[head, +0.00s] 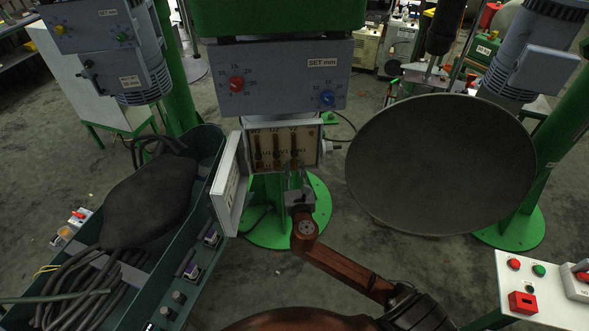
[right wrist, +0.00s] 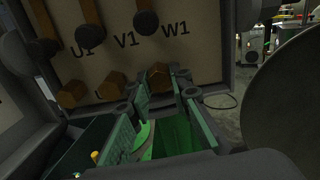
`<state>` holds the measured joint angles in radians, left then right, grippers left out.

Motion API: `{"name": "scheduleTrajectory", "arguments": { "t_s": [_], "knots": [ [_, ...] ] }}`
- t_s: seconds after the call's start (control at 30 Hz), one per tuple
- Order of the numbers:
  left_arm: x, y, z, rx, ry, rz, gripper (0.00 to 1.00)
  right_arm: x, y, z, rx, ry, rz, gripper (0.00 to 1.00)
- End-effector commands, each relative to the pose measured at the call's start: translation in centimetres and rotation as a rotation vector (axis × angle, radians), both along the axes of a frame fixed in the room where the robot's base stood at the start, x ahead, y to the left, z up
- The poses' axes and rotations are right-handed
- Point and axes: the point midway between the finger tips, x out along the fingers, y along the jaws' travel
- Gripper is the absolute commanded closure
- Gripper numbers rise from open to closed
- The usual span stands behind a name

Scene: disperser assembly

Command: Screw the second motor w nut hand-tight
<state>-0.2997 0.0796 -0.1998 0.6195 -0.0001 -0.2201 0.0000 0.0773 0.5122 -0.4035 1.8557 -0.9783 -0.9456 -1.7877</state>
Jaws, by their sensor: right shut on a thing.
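The motor's open terminal box (head: 283,147) faces me under the grey control box, with several terminals and vertical copper-coloured strips inside. In the right wrist view, the labels U1, V1 and W1 show on its panel (right wrist: 95,62). A brown hex nut (right wrist: 158,75) sits at the lower right, below W1. My right gripper (head: 299,186) reaches up to the box's lower edge. In the wrist view its fingertips (right wrist: 160,88) are around this nut and shut on it. The thread behind it is hidden. Two similar hex pieces (right wrist: 112,82) sit further left, outside the fingers. My left gripper is not in view.
The box's lid (head: 230,184) hangs open at the left. A green tray (head: 203,150) with a dark bag and cables is beyond it. A large dark round disc (head: 441,165) stands close on the right. A white button box (head: 540,290) is at lower right.

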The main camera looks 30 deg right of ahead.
Motion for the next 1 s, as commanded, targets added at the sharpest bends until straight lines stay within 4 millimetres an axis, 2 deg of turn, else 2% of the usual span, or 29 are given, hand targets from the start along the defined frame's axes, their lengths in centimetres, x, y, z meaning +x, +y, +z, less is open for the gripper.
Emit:
{"name": "scheduleTrajectory", "arguments": {
  "t_s": [0.37,1.0],
  "knots": [
    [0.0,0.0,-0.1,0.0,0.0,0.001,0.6,0.0,0.1,0.0,0.204,-0.092,0.001,1.0],
    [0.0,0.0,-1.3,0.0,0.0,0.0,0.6,0.0,0.1,-0.1,0.758,-0.346,0.0,1.0]
  ]
}}
